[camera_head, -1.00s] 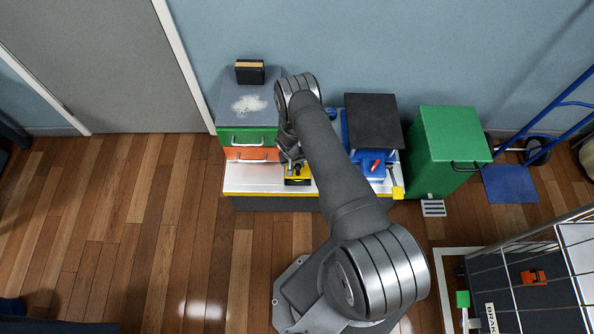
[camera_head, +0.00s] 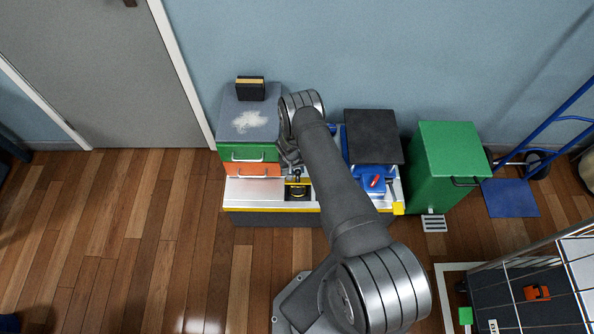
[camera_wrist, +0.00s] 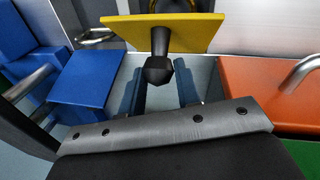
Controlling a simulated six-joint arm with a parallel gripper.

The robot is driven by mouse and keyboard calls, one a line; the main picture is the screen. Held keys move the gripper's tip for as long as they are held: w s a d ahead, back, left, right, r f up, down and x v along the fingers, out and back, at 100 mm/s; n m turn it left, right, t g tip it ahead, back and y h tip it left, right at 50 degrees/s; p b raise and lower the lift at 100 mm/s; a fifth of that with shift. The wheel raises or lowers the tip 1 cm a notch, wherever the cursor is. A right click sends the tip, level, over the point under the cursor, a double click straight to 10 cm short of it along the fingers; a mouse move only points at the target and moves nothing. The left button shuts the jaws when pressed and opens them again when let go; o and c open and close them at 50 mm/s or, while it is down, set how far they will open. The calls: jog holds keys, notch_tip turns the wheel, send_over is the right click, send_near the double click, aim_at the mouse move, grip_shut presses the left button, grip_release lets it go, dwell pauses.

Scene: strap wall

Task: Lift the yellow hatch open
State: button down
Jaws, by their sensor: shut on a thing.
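The yellow hatch (camera_wrist: 190,32) is a flat yellow plate with a black knob (camera_wrist: 158,70) at the top of the wrist view. My gripper (camera_wrist: 160,82) is shut on the knob, with a dark finger on each side of it. The plate stands tilted up, with a dark opening partly visible behind it. In the head view, a dark square opening (camera_head: 297,193) with something yellow inside shows in the white counter top. There the hatch plate and fingertips are mostly hidden by my arm or too small to make out.
Orange (camera_head: 253,170) and green (camera_head: 249,154) drawers with bar handles stand left of the opening. A blue unit (camera_head: 369,184) with a red part stands to its right. A green bin (camera_head: 449,155) is further right. The left counter surface (camera_head: 250,190) is clear.

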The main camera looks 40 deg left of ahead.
jog(key=shift+w, duration=0.1)
jog(key=c, duration=1.1)
grip_release()
jog(key=shift+o, duration=0.2)
notch_tip(320, 180, up, 17)
jog(key=s+a, duration=0.1)
jog(key=s, duration=0.2)
jog(key=shift+a, duration=0.35)
jog(key=w+f, duration=0.1)
jog(key=f, duration=0.4)
jog(key=w+d+f, duration=0.1)
jog(key=f, duration=1.1)
jog(key=shift+w+d, duration=0.4)
